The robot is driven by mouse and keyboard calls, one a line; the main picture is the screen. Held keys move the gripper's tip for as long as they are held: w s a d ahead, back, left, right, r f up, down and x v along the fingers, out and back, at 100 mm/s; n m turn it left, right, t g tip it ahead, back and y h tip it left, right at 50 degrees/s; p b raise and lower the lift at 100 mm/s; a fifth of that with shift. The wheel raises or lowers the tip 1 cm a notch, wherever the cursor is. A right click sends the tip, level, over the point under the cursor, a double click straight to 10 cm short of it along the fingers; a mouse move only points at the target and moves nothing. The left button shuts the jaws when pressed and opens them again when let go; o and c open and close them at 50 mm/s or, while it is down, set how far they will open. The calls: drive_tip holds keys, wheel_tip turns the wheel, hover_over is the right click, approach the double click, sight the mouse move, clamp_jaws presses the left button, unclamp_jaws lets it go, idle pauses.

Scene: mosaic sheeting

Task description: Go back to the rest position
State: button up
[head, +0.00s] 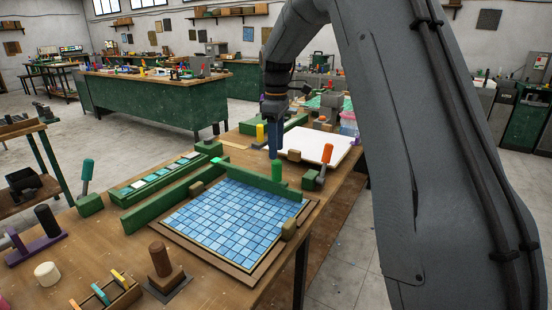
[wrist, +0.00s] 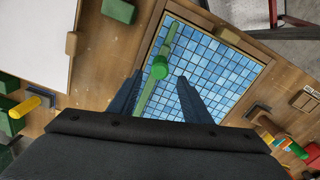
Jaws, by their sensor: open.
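My gripper (head: 274,154) hangs fingers down over the far edge of the blue mosaic sheet (head: 230,218), just above the green knob (head: 277,169) of a long green bar (head: 258,180). In the wrist view my gripper (wrist: 159,77) has its two dark fingers spread wide, with nothing held between them. The green knob (wrist: 160,68) shows between the fingertips, on the green bar (wrist: 168,40) lying across the blue sheet (wrist: 215,65). I cannot tell the exact height of the fingers above the knob.
The sheet lies in a brown frame (head: 172,236) on the wooden bench (head: 225,285). A green rack of tiles (head: 160,184) is to its left and a white board (head: 310,146) behind it. An orange-handled tool (head: 326,155) stands near my gripper. A brown-knobbed block (head: 161,262) stands in front.

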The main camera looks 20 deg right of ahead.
drive_tip(key=shift+r, duration=0.4)
drive_tip(key=s+f+m, duration=0.4)
drive_tip(key=s, duration=0.7)
drive_tip(key=s+a+f+m, duration=0.1)
drive_tip(key=s+f+m, duration=0.2)
drive_tip(key=s, duration=0.7)
drive_tip(key=s+a+f+m+t, duration=0.1)
drive_tip(key=s+f+m, duration=0.3)
drive_tip(key=s, duration=0.7)
drive_tip(key=shift+s+a+f+m, duration=0.2)
drive_tip(key=shift+s+f+m, duration=0.15)
drive_tip(key=shift+f, duration=0.4)
